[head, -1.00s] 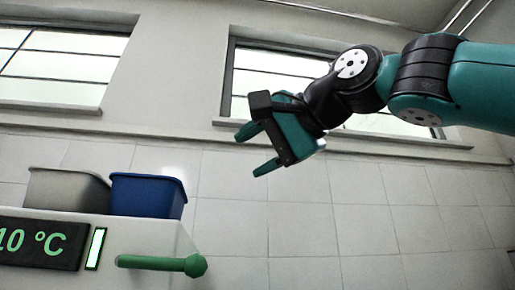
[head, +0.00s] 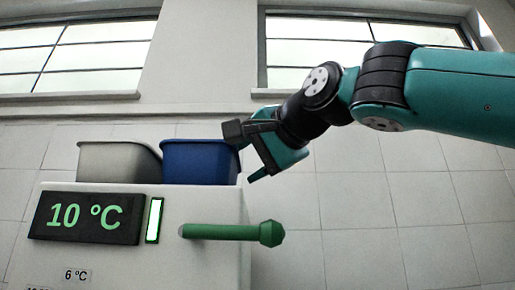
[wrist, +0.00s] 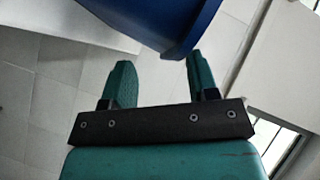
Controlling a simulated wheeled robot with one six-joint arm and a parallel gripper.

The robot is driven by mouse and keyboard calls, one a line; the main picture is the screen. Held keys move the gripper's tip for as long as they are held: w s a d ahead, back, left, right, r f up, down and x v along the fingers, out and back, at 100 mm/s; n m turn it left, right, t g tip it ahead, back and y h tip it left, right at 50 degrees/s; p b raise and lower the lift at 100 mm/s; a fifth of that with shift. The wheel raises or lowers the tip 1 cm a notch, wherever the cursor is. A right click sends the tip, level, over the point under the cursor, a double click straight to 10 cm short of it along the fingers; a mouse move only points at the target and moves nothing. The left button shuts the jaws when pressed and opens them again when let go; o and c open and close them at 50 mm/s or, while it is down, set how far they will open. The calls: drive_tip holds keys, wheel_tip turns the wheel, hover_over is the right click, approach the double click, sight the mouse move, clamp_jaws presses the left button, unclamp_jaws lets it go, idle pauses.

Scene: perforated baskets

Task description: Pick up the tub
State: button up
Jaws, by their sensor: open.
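A blue tub (head: 200,162) stands upright on top of a white cabinet (head: 215,215) in the head view. A grey tub (head: 118,162) stands just left of it. My gripper (head: 252,168) is beside the blue tub's right end in the head view, its fingers pointing down and left. In the wrist view my gripper (wrist: 158,65) is open with nothing between its two green fingers. The blue tub (wrist: 165,22) shows there just beyond the fingertips, cut off by the top edge. I cannot tell whether a finger touches it. The grey tub is not visible in the wrist view.
The cabinet front carries a dark display (head: 87,217) reading 10 °C and a green handle (head: 235,232) that sticks out to the right, below my gripper. A tiled wall with windows stands behind. The space right of the cabinet is clear.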

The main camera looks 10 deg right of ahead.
drive_tip(key=shift+w+a+f, duration=0.1)
drive_tip(key=shift+w+a, duration=0.2)
drive_tip(key=shift+w, duration=0.25)
clamp_jaws()
drive_tip(key=shift+s, duration=0.1)
